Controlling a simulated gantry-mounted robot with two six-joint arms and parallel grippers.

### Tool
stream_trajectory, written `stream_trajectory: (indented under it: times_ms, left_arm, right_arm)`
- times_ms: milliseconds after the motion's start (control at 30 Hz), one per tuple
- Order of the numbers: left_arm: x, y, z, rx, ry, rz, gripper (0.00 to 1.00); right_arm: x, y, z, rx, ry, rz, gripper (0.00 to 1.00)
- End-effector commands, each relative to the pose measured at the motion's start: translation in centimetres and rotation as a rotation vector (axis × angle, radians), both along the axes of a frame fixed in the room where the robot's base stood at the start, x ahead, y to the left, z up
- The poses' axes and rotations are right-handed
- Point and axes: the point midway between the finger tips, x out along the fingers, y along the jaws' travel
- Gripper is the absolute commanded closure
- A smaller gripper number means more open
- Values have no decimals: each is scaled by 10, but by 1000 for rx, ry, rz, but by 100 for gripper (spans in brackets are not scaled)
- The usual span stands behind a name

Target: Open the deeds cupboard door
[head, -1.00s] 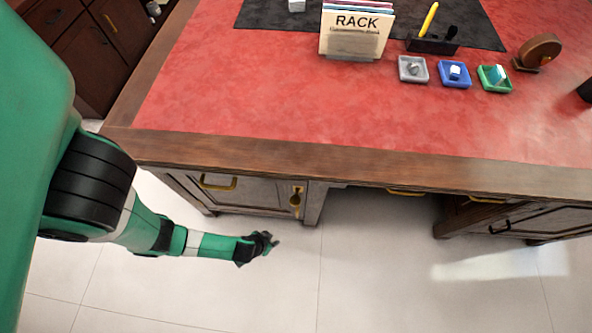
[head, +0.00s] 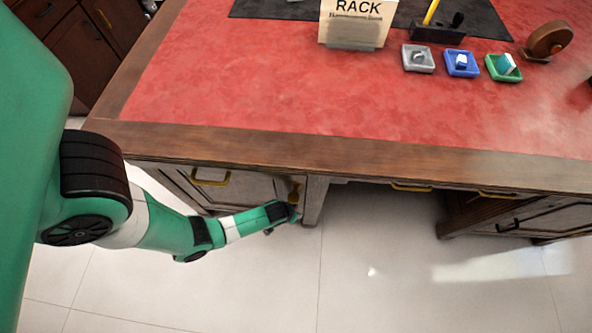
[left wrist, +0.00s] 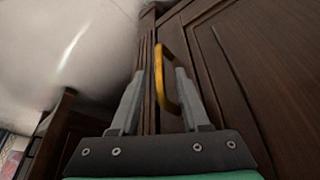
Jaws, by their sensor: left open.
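The cupboard door (head: 245,188) is in the left pedestal of the wooden desk, under the desk top, and looks closed. Its upright brass handle (head: 297,191) is near the door's right edge. My left gripper (head: 290,215) is low in front of that edge, and its tips are hard to make out in the head view. In the left wrist view my left gripper (left wrist: 161,72) is open, with the brass handle (left wrist: 163,62) showing between its two fingers. I cannot tell whether the fingers touch it. My right gripper is not in view.
A horizontal brass handle (head: 210,178) sits left of the upright one. The right pedestal (head: 500,215) has a dark handle. The desk's wooden edge (head: 340,158) overhangs the left arm. The pale floor (head: 370,270) between and before the pedestals is clear.

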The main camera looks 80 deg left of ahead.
Motion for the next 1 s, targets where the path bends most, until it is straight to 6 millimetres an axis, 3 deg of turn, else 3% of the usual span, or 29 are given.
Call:
stream_trajectory:
  times_ms: [33, 100, 433, 467, 700, 1000]
  left_arm:
    - [3, 2, -13, 1, -2, 1, 54]
    - [5, 4, -18, 0, -1, 1, 54]
    - [7, 5, -20, 1, -2, 0, 54]
    - [7, 5, -20, 1, -1, 0, 56]
    - [7, 5, -20, 1, -1, 0, 99]
    - [7, 5, -20, 1, -1, 0, 100]
  right_arm:
    - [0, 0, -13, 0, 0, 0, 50]
    - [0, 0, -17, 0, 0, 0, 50]
    - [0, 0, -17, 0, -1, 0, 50]
    - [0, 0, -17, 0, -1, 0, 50]
    - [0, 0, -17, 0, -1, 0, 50]
    - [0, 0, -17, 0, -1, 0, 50]
